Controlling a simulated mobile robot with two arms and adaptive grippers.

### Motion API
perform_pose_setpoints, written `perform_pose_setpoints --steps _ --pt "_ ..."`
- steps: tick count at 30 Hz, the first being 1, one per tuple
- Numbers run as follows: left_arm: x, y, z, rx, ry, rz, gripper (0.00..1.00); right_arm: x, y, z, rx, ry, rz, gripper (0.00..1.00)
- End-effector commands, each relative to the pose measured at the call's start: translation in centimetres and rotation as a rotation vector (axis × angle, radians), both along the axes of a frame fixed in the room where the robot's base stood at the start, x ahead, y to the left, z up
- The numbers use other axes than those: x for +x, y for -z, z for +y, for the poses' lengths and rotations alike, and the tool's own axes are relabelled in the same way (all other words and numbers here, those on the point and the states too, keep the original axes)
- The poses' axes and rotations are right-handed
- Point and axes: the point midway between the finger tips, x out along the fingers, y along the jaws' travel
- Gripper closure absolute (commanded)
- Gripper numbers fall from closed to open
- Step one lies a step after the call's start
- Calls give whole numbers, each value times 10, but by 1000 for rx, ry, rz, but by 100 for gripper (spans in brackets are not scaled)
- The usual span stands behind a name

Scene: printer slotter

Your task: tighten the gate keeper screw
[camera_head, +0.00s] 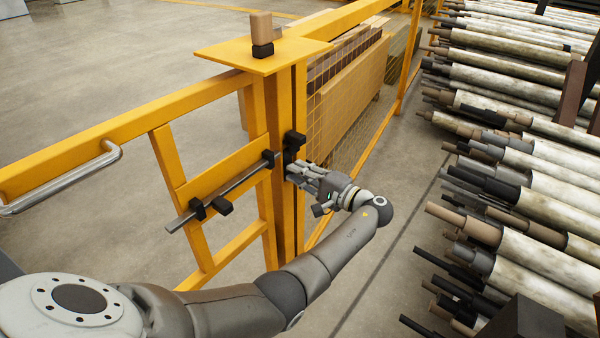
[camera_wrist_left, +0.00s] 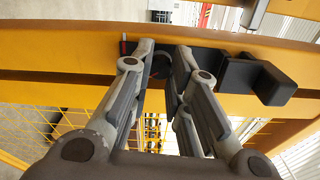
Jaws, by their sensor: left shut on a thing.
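The black gate keeper (camera_head: 293,142) is fixed to the yellow gate post and shows as a dark block in the left wrist view (camera_wrist_left: 235,72). My left gripper (camera_head: 294,174) is at the post, just below the keeper's upper part. In the left wrist view its fingers (camera_wrist_left: 160,62) are shut around a small dark part at the keeper, which appears to be the keeper screw. The fingers hide most of this part, so how far it is turned in cannot be seen. The grey sliding bolt (camera_head: 225,191) lies along the gate, with its end near the post. My right gripper is not in view.
The yellow gate (camera_head: 165,150) with a silver handle (camera_head: 70,185) stands left of the post. A small brown and black block (camera_head: 262,35) stands on the post's top plate. Several rolls (camera_head: 545,165) are stacked on the right. The floor between is clear.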

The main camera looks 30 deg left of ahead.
Motion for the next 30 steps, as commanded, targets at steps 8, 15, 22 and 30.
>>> perform_pose_setpoints --steps 8,15,22,30 --pt "0 1 -1 -1 2 0 60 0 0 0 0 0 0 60" --pt "0 0 0 -1 1 -1 60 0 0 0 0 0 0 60" --pt "-1 0 -17 -2 2 0 60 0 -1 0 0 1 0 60" --pt "-5 0 -74 -3 5 0 60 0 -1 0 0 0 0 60"
